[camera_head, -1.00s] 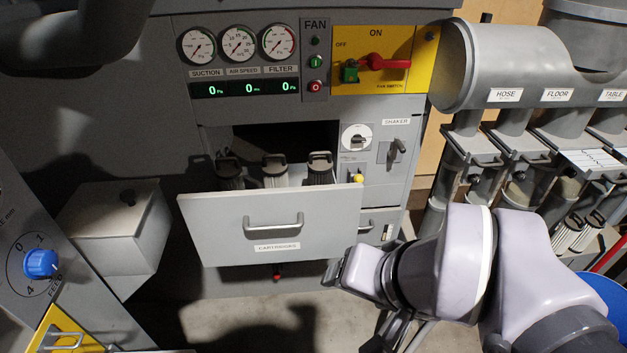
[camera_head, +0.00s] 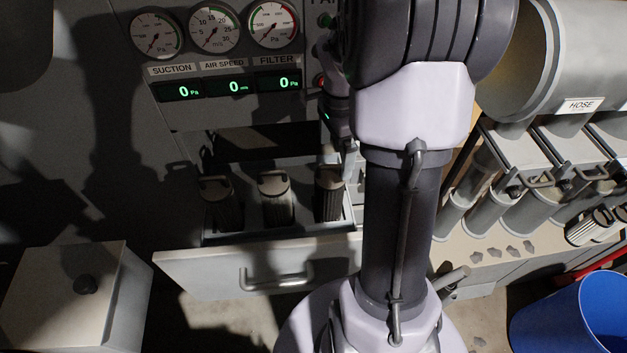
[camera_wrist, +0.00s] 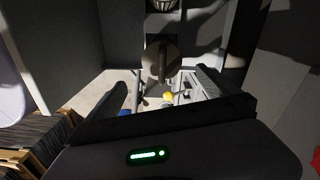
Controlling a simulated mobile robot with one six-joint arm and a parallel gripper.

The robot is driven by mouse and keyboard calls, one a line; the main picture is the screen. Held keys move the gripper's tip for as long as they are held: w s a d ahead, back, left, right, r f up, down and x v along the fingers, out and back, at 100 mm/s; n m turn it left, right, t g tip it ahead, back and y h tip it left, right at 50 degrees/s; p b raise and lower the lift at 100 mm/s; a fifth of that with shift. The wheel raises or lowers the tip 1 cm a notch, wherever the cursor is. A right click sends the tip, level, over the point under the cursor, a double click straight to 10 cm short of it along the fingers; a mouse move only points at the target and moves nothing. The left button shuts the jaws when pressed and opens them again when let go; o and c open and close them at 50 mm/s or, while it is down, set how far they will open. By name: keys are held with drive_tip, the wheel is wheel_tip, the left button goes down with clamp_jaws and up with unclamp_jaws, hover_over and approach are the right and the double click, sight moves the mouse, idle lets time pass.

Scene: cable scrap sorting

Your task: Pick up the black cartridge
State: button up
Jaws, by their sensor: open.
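Three pleated cartridges with loop handles stand upright in the open drawer (camera_head: 240,268). In the head view the right cartridge (camera_head: 328,196) is dark, the middle one (camera_head: 276,203) is paler, and the left one (camera_head: 220,208) is dark in shadow. I cannot tell which dark one is the black cartridge. My gripper (camera_head: 345,147) is above the right cartridge, partly hidden by my arm. In the wrist view my gripper (camera_wrist: 161,82) is open and empty, with a round cartridge cap and its handle (camera_wrist: 162,60) ahead between the fingers, apart from them.
The gauge panel (camera_head: 215,50) rises behind the drawer. A grey box (camera_head: 65,300) stands at the lower left. Grey hose ports (camera_head: 560,150) and a blue bin (camera_head: 575,315) are on the right. A small yellow knob (camera_wrist: 168,96) shows between the fingers.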

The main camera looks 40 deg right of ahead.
sight(331, 175)
wheel_tip(331, 175, down, 7)
drive_tip(key=shift+f+b, duration=0.1)
drive_tip(key=shift+b, duration=0.9)
drive_tip(key=f, duration=0.2)
drive_tip(key=f+b, duration=0.1)
drive_tip(key=f, duration=0.1)
drive_tip(key=f+b, duration=0.1)
drive_tip(key=shift+w+a+f, duration=0.1)
drive_tip(key=shift+w+f, duration=0.25)
drive_tip(key=shift+f, duration=0.05)
drive_tip(key=shift+r, duration=0.15)
drive_tip(key=shift+c, duration=1.1)
drive_tip(key=c, duration=1.8)
drive_tip(key=shift+r, duration=0.1)
drive_tip(key=shift+c, duration=0.7)
